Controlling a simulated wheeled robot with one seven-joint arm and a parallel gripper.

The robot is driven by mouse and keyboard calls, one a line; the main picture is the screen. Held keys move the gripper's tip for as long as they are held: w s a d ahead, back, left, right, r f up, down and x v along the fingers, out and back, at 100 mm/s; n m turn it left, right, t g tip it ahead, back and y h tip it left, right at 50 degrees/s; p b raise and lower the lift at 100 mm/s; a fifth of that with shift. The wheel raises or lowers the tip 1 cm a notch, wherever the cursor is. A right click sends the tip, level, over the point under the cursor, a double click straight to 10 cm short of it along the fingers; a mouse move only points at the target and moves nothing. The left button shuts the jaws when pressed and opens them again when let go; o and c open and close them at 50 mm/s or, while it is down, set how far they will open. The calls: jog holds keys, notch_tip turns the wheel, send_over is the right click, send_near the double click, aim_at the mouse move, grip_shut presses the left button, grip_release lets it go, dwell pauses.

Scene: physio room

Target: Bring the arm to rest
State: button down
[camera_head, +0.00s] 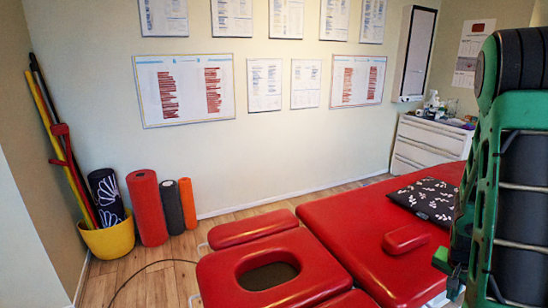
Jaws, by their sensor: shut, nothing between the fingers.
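My arm (515,170), green and black, stands upright along the right edge of the head view, close to the camera. It hides part of the red treatment table (345,222) and the wall behind it. I cannot make out my gripper's fingers in this view.
The table has a face-hole headrest (225,275), a red pad (406,239) and a dark patterned cushion (428,200). A white drawer cabinet (425,148) stands behind. Rollers (148,208) and a yellow bucket (108,240) stand left.

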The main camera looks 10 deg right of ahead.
jog(key=s+a+r+n+y, duration=0.1)
jog(key=s+a+r+n, duration=0.2)
jog(key=s+a+r, duration=0.4)
jog(key=s+a+r+n+g+y, duration=0.1)
jog(key=s+a+r+n+y, duration=0.1)
jog(key=s+a+r, duration=0.5)
jog(key=a+r+n, duration=0.1)
jog(key=a+r, duration=0.4)
jog(key=a, duration=0.1)
jog(key=shift+s+r+n+y, duration=0.25)
jog(key=shift+n+y, duration=0.05)
jog(key=shift+n, duration=0.1)
jog(key=shift+w+d+f, duration=0.1)
jog(key=shift+w+f, duration=0.15)
jog(key=shift+w, duration=0.4)
